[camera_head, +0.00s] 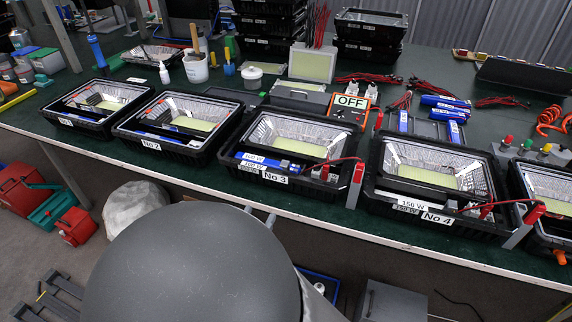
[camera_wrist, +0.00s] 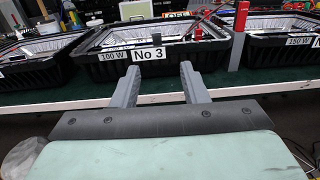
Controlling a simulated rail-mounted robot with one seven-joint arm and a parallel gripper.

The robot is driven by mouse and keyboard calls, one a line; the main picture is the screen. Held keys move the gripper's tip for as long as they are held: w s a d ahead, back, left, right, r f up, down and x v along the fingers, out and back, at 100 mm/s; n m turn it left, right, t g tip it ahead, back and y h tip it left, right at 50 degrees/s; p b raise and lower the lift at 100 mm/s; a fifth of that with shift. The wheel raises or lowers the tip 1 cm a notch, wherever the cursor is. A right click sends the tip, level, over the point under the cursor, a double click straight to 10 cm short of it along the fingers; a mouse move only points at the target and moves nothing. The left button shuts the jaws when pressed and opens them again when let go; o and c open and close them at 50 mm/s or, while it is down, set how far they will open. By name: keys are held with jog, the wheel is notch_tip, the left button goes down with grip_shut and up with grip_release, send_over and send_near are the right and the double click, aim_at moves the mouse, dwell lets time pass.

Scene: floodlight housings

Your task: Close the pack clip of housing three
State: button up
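Housing three (camera_head: 307,190) is a black open-topped floodlight tray with a silver reflector and yellow-green panel, labelled "No 3" and "100 W". It also shows in the wrist view (camera_wrist: 212,60), straight ahead. A blue pack (camera_head: 250,158) lies along its front inside edge. A red cable runs from the right front corner to a red upright piece (camera_head: 358,172) on a grey post; the red piece also shows in the wrist view (camera_wrist: 241,18). I cannot make out which part is the pack clip or its state. My gripper (camera_wrist: 158,76) is open and empty, in front of housing three's front wall.
Housings No 1 (camera_head: 70,118) and No 2 (camera_head: 165,150) stand left, No 4 (camera_head: 385,203) right. A box marked "OFF" (camera_head: 350,101) stands behind. The grey post stands close to housing three's right side.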

aim_at(283, 167)
jog(key=x, duration=1.1)
jog(key=b+x, duration=0.1)
jog(key=x, duration=0.5)
jog(key=shift+w+a, duration=0.2)
jog(key=shift+a, duration=0.1)
jog(key=shift+r, duration=0.1)
grip_shut()
